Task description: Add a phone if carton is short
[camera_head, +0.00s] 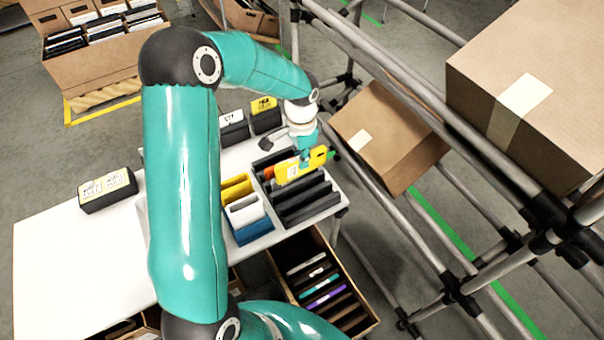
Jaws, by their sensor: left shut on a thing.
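My left arm crosses the middle of the view. Its gripper (304,158) is shut on a yellow phone-like piece with a pale label (291,171), over the dark slotted rack (308,207) on the table. I cannot tell whether the piece is clear of the slots. Yellow, white and blue phone-like pieces (245,210) stand beside the rack. An open carton (364,322) below the table edge holds a row of dark, white and purple flat pieces. A closed brown carton (390,138) sits tilted on the pipe frame. My right gripper is out of view.
The white table (60,250) is mostly bare at left, with a black-and-yellow box (107,190) on it. Small labelled holders (265,113) stand at its back. A pipe rack (420,95) and a large carton (545,95) crowd the right. Filled cartons (100,65) stand behind.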

